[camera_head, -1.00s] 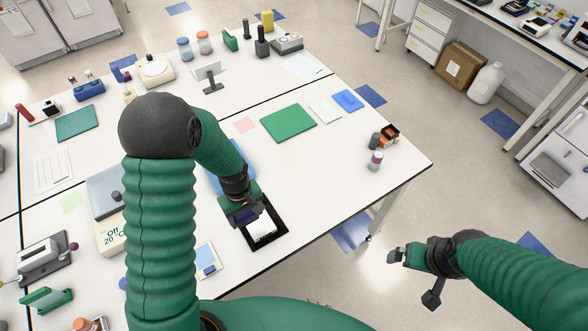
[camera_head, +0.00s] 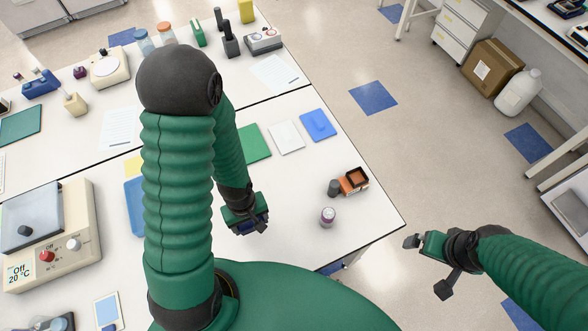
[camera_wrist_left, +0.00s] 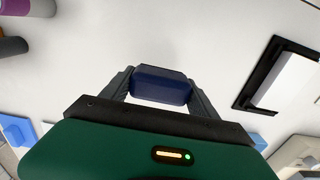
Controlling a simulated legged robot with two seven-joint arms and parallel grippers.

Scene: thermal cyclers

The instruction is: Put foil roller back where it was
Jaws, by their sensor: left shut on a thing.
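The foil roller (camera_wrist_left: 162,85), a dark blue block with rounded ends, is gripped between the two fingers of my left gripper (camera_wrist_left: 161,92) in the left wrist view. In the head view my left gripper (camera_head: 250,226) is over the right part of the white table, left of a purple-and-white vial; the roller is mostly hidden there. White tabletop shows below the roller. My right gripper (camera_head: 428,266) is open and empty, past the table's right edge above the floor.
A black frame (camera_wrist_left: 250,92) holding a white plate (camera_wrist_left: 288,82) lies on the table in the wrist view. The vial (camera_head: 327,217), a dark cylinder (camera_head: 334,188) and an orange-brown box (camera_head: 354,180) stand near the right edge. Blue (camera_head: 318,124) and white (camera_head: 286,138) pads lie farther back.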

